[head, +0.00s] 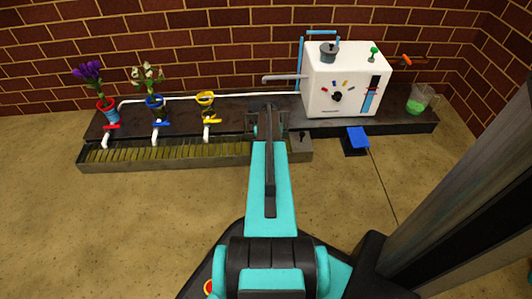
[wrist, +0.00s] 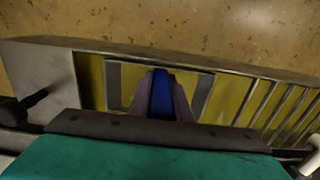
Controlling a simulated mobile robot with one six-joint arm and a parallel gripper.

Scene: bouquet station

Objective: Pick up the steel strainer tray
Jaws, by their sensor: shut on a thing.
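The steel strainer tray (head: 170,153) is a long slatted rack in a yellowish trough along the bench front in the head view. Its slats (wrist: 285,112) run to the right in the wrist view. My gripper (wrist: 161,95) is over the end of the tray by the grey block, its two fingers shut on a blue upright grip inside a steel frame (wrist: 207,92). The tray appears level in the trough. In the head view my arm hides the fingertips and the grip.
A grey block with a black knob (head: 302,147) adjoins the trough end. Behind are three coloured holders with valves, two holding flowers (head: 88,72). A white machine (head: 340,82) and a beaker of green liquid (head: 418,101) stand right. A blue pedal (head: 358,137) lies on the floor.

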